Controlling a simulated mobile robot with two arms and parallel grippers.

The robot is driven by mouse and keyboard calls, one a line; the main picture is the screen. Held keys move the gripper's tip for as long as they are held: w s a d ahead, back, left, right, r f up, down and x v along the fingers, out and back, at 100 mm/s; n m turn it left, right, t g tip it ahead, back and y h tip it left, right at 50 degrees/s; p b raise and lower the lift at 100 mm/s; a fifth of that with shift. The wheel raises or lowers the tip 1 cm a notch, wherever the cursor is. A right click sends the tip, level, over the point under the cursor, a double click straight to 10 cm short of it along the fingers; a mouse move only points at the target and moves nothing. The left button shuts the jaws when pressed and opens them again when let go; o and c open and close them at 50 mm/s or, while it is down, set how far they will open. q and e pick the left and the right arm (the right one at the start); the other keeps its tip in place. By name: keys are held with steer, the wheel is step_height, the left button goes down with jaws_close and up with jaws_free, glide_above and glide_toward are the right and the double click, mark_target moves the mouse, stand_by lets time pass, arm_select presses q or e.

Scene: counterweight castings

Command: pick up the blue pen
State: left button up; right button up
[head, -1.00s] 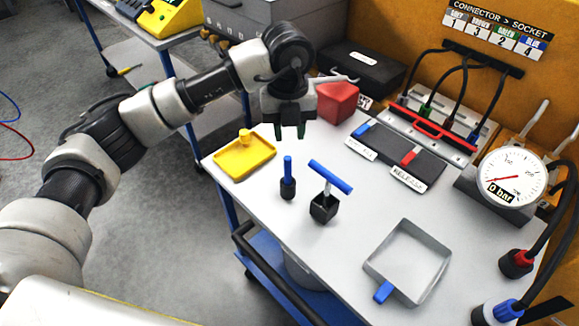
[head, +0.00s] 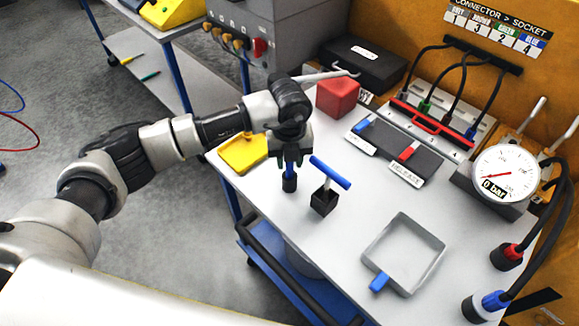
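The blue pen (head: 290,174) stands upright in a small round black holder (head: 289,185) on the grey-white table top. My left gripper (head: 289,160) points down directly over it, with its two dark fingers apart on either side of the pen's upper part. The pen's top end is hidden by the gripper. I see no clear contact between fingers and pen. My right gripper is not in view.
A blue T-handle in a black block (head: 324,201) stands close to the right of the pen. A yellow tray (head: 243,168) lies behind left, a red block (head: 337,95) behind. A grey square tray (head: 404,252) is at front right. A pressure gauge (head: 504,172) stands at right.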

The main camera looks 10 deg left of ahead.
arm_select(q)
jaws_close()
steer(key=shift+r, duration=0.1)
